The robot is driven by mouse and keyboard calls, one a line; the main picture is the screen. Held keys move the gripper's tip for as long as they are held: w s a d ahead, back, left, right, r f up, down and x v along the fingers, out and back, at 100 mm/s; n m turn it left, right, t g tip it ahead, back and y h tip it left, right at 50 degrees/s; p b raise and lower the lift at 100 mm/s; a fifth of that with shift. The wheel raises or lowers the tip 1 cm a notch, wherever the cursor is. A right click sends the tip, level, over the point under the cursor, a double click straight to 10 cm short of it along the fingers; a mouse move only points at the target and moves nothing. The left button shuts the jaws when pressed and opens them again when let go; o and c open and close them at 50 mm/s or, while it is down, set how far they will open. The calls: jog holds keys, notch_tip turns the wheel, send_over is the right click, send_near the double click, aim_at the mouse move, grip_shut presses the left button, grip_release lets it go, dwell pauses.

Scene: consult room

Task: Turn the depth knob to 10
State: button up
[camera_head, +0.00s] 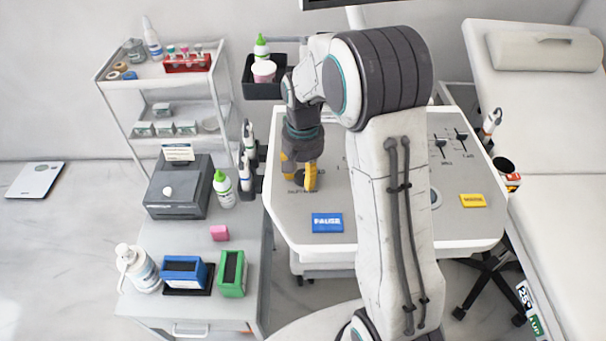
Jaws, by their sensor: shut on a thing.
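My gripper (300,179) points down over the left part of the grey console panel (330,196). Its yellow fingers straddle a small dark knob on the panel and are shut on it. The gripper covers most of the knob, and its pointer and scale cannot be read. A printed label beside the knob is partly hidden and too small to read. My arm hides the middle of the panel.
A blue PAUSE button (327,222) and a yellow button (473,200) lie on the panel. Sliders (461,138) are at its right. A cart (190,243) with bottles and boxes stands left. A white couch (555,120) is at right.

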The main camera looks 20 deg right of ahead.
aim_at(303, 175)
jog(key=m, duration=0.5)
jog(key=shift+s+f, duration=0.1)
jog(key=shift+s, duration=0.05)
dwell(0.4)
jog(key=o, duration=1.2)
jog(key=shift+r, duration=0.2)
notch_tip(303, 175, up, 12)
jog(key=shift+f, duration=0.15)
dwell(0.5)
